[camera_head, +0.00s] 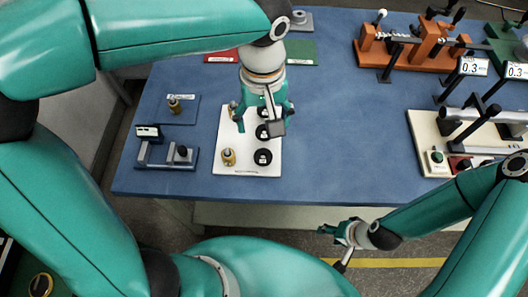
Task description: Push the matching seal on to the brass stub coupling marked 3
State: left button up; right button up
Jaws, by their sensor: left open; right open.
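A white board (246,169) lies on the blue table. It carries brass stub couplings on its left side: one at the front left (228,157) and one further back (233,107), partly behind my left gripper. Black round seals stand in a column on its right side: a front seal (263,157), a middle seal (262,132) and a back seal partly hidden by the gripper. White marks on the seals are too small to read, and I cannot tell which coupling is marked 3. My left gripper (259,124) is open above the board. My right gripper (330,231) is open, off the table's front edge.
Orange fixtures (415,50) and a cream fixture (430,150) stand at right. The table's middle is clear.

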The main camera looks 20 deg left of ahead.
pick_arm(q)
send_over(263, 156)
notch_tip(263, 156, down, 8)
jog(key=shift+w+f+b, duration=0.1)
jog(key=shift+b, duration=0.2)
jog(key=shift+f, duration=2.6)
jog(key=c, duration=0.9)
